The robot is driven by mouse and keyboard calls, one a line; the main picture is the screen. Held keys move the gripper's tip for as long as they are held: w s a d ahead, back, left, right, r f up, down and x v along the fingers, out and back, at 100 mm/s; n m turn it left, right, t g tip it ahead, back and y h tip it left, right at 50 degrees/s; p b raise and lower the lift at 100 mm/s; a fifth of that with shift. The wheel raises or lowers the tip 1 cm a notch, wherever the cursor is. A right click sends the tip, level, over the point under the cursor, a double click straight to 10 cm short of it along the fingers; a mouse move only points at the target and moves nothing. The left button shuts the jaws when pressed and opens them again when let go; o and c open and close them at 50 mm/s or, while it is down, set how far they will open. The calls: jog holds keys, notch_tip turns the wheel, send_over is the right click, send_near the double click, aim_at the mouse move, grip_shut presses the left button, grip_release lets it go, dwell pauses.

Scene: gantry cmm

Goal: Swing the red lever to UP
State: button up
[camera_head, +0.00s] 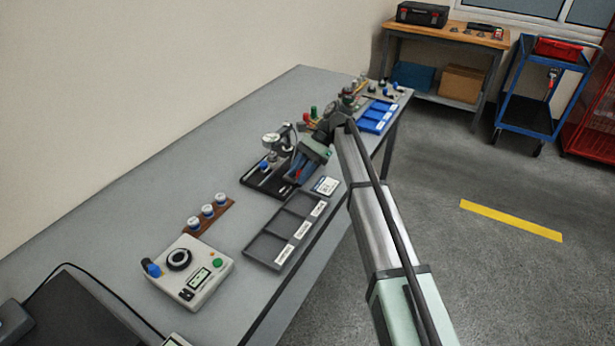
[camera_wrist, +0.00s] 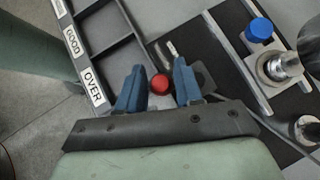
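The red lever shows in the wrist view as a round red knob (camera_wrist: 160,84), with a short metal rod just beyond it. My gripper (camera_wrist: 158,80) has its two blue fingers apart, one on each side of the knob, with small gaps showing; whether they are at the same height as the knob I cannot tell. In the head view my gripper (camera_head: 298,172) points down at the black gauge stand (camera_head: 252,186), and a small red spot, likely the knob, shows by the fingertips. No UP mark can be read.
The stand carries a blue-topped part (camera_wrist: 259,30) and metal posts, close on the right. A grey sorting tray (camera_head: 252,248) with labels lies beside it. A control box (camera_head: 190,272) and a rack of blue-marked pieces (camera_head: 207,215) stand nearer. The bench (camera_head: 130,200) is clear toward the wall.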

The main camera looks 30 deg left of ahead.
jog(key=shift+s+m+t+y, duration=0.3)
jog(key=shift+s+m+y, duration=0.25)
jog(key=shift+m, duration=0.35)
jog(key=shift+s+a+m+t+y, duration=0.2)
jog(key=shift+m+t+y, duration=0.3)
jog(key=shift+m+y, duration=0.5)
jog(key=m+t, duration=0.1)
jog(key=a+m+t+y, duration=0.1)
jog(key=m, duration=0.1)
jog(key=s+m+t+y, duration=0.1)
jog(key=m, duration=0.1)
jog(key=shift+a, duration=0.2)
jog(key=shift+w+r+m, duration=0.1)
jog(key=shift+m, duration=0.2)
jog(key=v, duration=1.4)
jog(key=d+f+n+h, duration=0.1)
jog(key=d+f, duration=0.8)
jog(key=f, duration=0.4)
jog(key=d+f+n+t+h, duration=0.1)
jog(key=d+f+n+h, duration=0.1)
jog(key=d+f, duration=0.7)
jog(key=shift+w+d+f+t, duration=0.25)
jog(key=shift+d+f+t, duration=0.1)
jog(key=shift+f, duration=1.75)
